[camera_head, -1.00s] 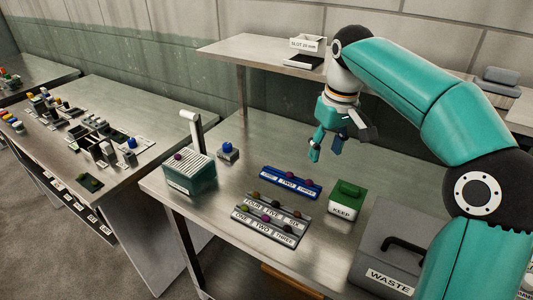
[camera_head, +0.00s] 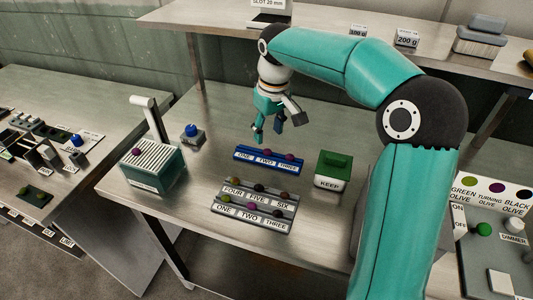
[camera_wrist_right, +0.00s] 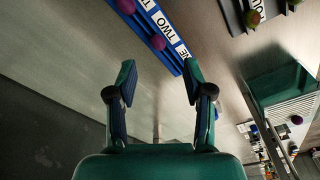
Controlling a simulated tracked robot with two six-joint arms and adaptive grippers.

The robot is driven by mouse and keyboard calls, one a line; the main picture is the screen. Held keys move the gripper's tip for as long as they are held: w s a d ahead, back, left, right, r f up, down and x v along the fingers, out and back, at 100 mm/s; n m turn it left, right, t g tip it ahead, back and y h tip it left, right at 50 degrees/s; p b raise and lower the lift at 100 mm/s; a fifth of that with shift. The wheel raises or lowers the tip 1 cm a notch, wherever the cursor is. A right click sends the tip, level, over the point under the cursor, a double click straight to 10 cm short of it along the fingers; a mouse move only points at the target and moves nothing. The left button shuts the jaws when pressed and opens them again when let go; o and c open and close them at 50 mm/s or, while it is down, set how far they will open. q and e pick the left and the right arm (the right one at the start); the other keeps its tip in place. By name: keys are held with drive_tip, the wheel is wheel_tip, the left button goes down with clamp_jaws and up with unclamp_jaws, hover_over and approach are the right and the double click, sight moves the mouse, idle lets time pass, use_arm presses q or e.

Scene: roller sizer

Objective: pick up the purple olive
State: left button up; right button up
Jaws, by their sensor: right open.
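The blue rack (camera_head: 262,165) on the bench holds purple olives in slot TWO (camera_head: 267,153) and slot THREE (camera_head: 290,156). I make out no olive in its slot ONE. Another purple olive (camera_head: 252,207) sits in slot TWO of the grey rack (camera_head: 275,226), among green and dark ones. One more purple olive (camera_head: 137,151) lies on top of the roller sizer (camera_head: 150,175). My right gripper (camera_head: 268,132) is open and empty above and behind the blue rack. In the wrist view, a purple olive (camera_wrist_right: 158,43) shows beyond the open fingers (camera_wrist_right: 159,70). My left gripper is out of view.
A small block with a blue knob (camera_head: 192,134) stands behind the sizer. An upper shelf (camera_head: 330,45) runs behind my right arm. The bench between sizer and racks is clear.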

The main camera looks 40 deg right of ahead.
sight(268, 150)
drive_tip(key=shift+w+d+f, duration=0.1)
drive_tip(key=shift+w+f, duration=0.1)
drive_tip(key=shift+f, duration=1.55)
drive_tip(key=shift+w+d+f, duration=0.1)
drive_tip(key=shift+w+f, duration=0.05)
drive_tip(key=shift+f, duration=1.55)
drive_tip(key=c, duration=0.8)
